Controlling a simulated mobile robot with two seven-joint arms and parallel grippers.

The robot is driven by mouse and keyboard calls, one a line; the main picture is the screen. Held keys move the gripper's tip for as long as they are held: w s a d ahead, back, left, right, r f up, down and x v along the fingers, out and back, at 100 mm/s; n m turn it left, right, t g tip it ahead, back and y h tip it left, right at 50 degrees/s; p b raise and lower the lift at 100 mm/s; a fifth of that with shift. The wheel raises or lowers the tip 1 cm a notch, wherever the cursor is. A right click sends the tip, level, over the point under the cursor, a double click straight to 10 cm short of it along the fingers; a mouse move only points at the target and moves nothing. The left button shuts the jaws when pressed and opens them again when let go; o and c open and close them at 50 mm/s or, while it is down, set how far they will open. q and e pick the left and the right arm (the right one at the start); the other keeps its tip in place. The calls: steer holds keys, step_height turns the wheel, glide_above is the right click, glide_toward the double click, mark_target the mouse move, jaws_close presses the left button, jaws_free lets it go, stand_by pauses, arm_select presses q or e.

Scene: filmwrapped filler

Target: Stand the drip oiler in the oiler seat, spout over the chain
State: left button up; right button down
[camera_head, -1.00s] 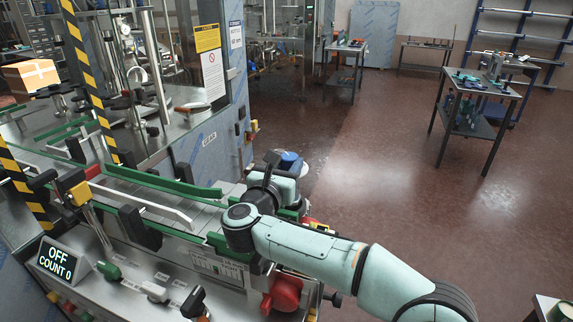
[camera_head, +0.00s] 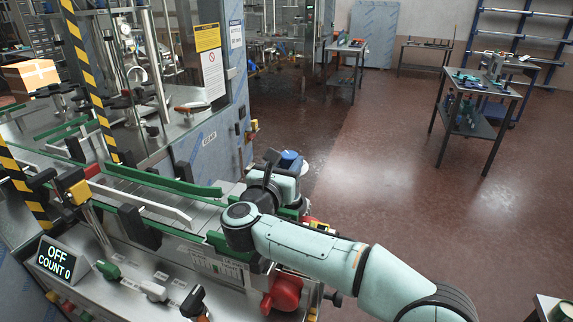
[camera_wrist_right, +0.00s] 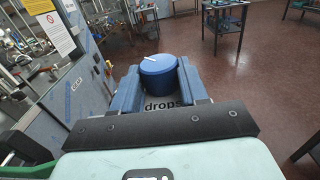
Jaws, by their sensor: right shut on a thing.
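My right gripper (camera_head: 288,172) is at the end of the machine, its arm coming in from the lower right. In the right wrist view its two blue fingers (camera_wrist_right: 160,85) stand either side of a round blue thing with a small white stick on top, the drip oiler (camera_wrist_right: 158,70). The gripper is shut on it. The word "drops" shows on a grey surface between the fingers. In the head view only a bit of blue (camera_head: 291,158) shows beyond the gripper. The oiler seat and the chain are hidden or cannot be made out. My left gripper is not in view.
The conveyor with green rails (camera_head: 165,180) runs left of my right gripper. A display reading OFF, COUNT 0 (camera_head: 57,260) and a red knob (camera_head: 283,293) are at the machine's front. A steel cabinet (camera_head: 205,145) stands behind. Open floor (camera_head: 380,180) lies to the right.

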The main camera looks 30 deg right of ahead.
steer(key=shift+a+f+b, duration=0.2)
steer(key=shift+f+b, duration=0.15)
stand_by(0.7)
steer(key=c, duration=0.7)
jaws_free()
steer(key=shift+o, duration=1)
steer(key=shift+s+r, duration=0.1)
steer(key=b+v, duration=0.2)
steer(key=v, duration=1.1)
steer(key=shift+a, duration=0.2)
